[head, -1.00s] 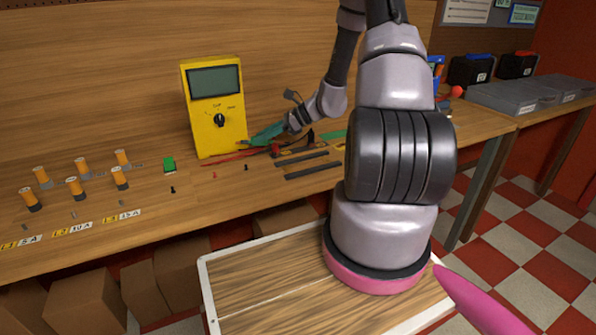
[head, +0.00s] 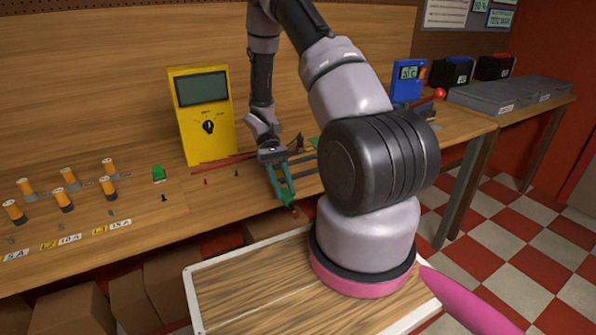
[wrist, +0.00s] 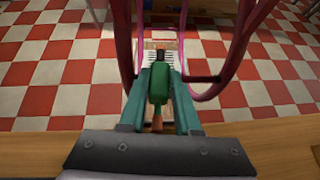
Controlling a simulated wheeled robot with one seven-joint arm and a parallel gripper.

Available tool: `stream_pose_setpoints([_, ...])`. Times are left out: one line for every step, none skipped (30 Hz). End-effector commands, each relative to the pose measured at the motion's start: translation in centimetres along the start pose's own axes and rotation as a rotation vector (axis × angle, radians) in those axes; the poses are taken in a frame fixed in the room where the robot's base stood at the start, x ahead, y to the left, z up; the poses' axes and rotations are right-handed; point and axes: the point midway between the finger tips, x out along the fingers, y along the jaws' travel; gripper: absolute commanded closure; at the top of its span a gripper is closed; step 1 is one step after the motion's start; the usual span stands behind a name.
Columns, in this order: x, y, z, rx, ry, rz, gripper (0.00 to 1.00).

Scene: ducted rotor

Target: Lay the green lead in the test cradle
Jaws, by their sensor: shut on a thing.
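My gripper (head: 288,198), with teal fingers, is out over the front edge of the workbench and points down and forward. In the wrist view, my gripper (wrist: 160,78) is shut on the green lead (wrist: 157,88), a green body with a brownish end toward the camera and a dark, reddish tip beyond the fingers. In the head view the fingers mostly hide the lead; a small reddish end shows at their tips. I cannot pick out the test cradle for certain; dark bars (head: 307,171) lie on the bench right of the gripper, partly behind my arm.
A yellow multimeter (head: 203,115) stands left of my gripper, with a red lead before it. A blue meter (head: 409,80) stands to the right. My arm hides part of the bench.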

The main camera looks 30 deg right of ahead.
Motion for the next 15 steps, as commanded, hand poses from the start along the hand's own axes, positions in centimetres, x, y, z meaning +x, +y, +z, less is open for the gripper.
stream_pose_setpoints([-0.1, 1.3, 0.2, -0.068, 0.001, 0.128, 1.0])
stream_pose_setpoints([-0.2, 2.3, 0.3, -0.11, 0.001, 0.208, 1.0])
stream_pose_setpoints([-0.7, 3.5, 0.4, -0.169, 0.0, 0.314, 1.0])
stream_pose_setpoints([-1.2, 4.5, 0.4, -0.214, 0.001, 0.394, 1.0])
stream_pose_setpoints([-1.8, 5.4, 0.4, -0.259, 0.001, 0.475, 1.0])
stream_pose_setpoints([-2.9, 6.5, 0.4, -0.319, -0.001, 0.583, 1.0])
stream_pose_setpoints([-3.8, 7.2, 0.4, -0.365, -0.001, 0.663, 1.0])
stream_pose_setpoints([-4.8, 7.9, 0.3, -0.409, -0.002, 0.74, 1.0])
stream_pose_setpoints([-6.1, 8.6, 0.2, -0.467, -0.004, 0.841, 1.0])
stream_pose_setpoints([-7.2, 9.0, 0.1, -0.509, -0.005, 0.914, 1.0])
stream_pose_setpoints([-8.3, 9.4, 0.0, -0.548, -0.007, 0.982, 1.0])
stream_pose_setpoints([-9.8, 9.6, -0.2, -0.599, -0.008, 1.067, 1.0])
stream_pose_setpoints([-10.8, 9.7, -0.3, -0.633, -0.009, 1.126, 1.0])
stream_pose_setpoints([-11.8, 9.8, -0.4, -0.664, -0.011, 1.18, 1.0])
stream_pose_setpoints([-12.9, 9.8, -0.5, -0.703, -0.013, 1.245, 1.0])
